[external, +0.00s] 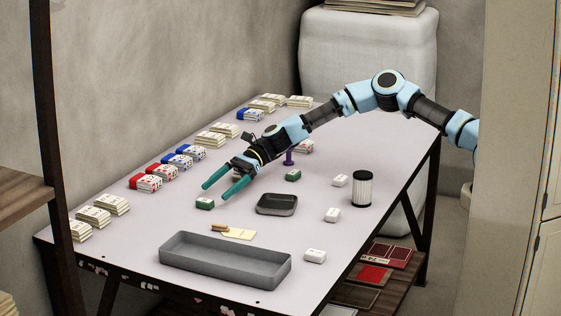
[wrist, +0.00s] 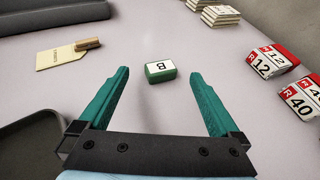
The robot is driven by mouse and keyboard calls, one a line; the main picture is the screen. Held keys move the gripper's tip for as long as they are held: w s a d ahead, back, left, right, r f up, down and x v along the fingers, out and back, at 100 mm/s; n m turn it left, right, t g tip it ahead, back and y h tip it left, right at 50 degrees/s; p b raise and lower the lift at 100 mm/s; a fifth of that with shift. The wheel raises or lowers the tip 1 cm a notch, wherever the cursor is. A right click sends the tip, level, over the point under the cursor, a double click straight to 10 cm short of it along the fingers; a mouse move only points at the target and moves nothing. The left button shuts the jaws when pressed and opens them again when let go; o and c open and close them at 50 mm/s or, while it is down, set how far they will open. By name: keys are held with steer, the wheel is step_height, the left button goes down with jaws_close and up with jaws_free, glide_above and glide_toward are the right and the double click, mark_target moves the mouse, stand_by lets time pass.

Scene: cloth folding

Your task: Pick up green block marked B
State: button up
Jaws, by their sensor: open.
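The green block marked B (wrist: 160,71) lies on the table in the wrist view, its white top face showing the letter. It lies beyond my open fingertips and roughly midway between their lines. In the external view a green block (external: 205,203) lies just below my gripper's fingertips. My gripper (external: 214,192) is open and empty, with its two teal fingers spread apart above the table. The fingers also show in the wrist view (wrist: 160,76). A second green block (external: 293,175) lies farther back, right of the gripper; its marking is too small to read.
A dark shallow tray (external: 277,204) lies right of the gripper. A long grey tray (external: 225,275) is at the front, near a cream tag (external: 240,234). Red-banded card stacks (external: 146,182) line the left edge. White blocks and a black-and-white cylinder (external: 362,189) stand at right.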

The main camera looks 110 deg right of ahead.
mark_target(207, 199)
steer(key=x, duration=0.4)
steer(key=shift+w+f, duration=0.15)
steer(key=shift+f, duration=0.15)
steer(key=shift+c, duration=0.2)
steer(key=c, duration=1.3)
